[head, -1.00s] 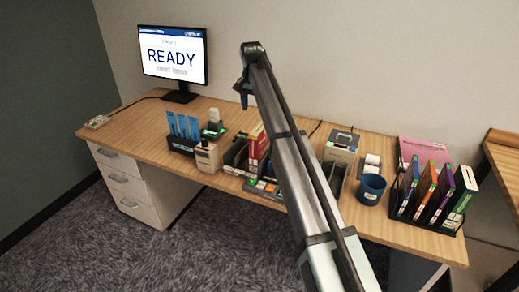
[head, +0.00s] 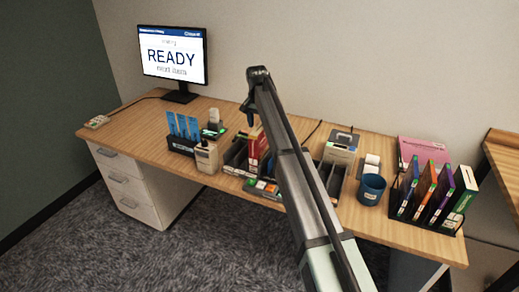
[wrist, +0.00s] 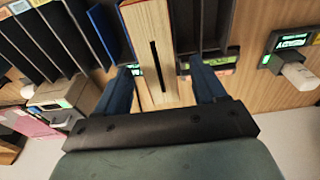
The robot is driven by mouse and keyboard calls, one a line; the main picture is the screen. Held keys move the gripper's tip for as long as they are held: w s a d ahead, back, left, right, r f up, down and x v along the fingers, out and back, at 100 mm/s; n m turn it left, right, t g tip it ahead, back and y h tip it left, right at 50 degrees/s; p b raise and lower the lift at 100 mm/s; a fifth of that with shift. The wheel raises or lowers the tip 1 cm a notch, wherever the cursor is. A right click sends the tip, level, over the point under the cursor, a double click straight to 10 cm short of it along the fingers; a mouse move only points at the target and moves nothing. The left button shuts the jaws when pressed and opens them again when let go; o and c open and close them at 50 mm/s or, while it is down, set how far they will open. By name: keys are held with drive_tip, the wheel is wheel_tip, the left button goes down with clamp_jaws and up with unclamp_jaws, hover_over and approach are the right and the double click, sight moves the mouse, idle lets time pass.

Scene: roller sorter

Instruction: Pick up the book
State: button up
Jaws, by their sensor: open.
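A book (wrist: 150,40) with a cream page block and a red cover edge stands upright in a dark slotted organizer (wrist: 222,50) in the wrist view. In the head view a red and white book (head: 257,146) stands in the organizer on the desk. My gripper (wrist: 160,68) is open, its blue fingers on the left and right of the book in the wrist view. The head view shows my gripper (head: 247,112) above the organizer. I cannot tell how deep the fingers reach beside the book. My arm hides part of the organizer's right side.
A blue-edged item (wrist: 103,32) stands just left of the book. A dark rack of several books (head: 433,222), a blue cup (head: 371,189) and a white bottle (head: 207,157) stand on the desk. The monitor (head: 173,57) reads READY. The desk's left part is mostly clear.

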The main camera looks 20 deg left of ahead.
sight(260, 133)
drive_tip(key=shift+s+f, duration=0.1)
drive_tip(key=shift+f, duration=2.3)
drive_tip(key=shift+c, duration=0.5)
clamp_jaws()
drive_tip(key=shift+r, duration=0.1)
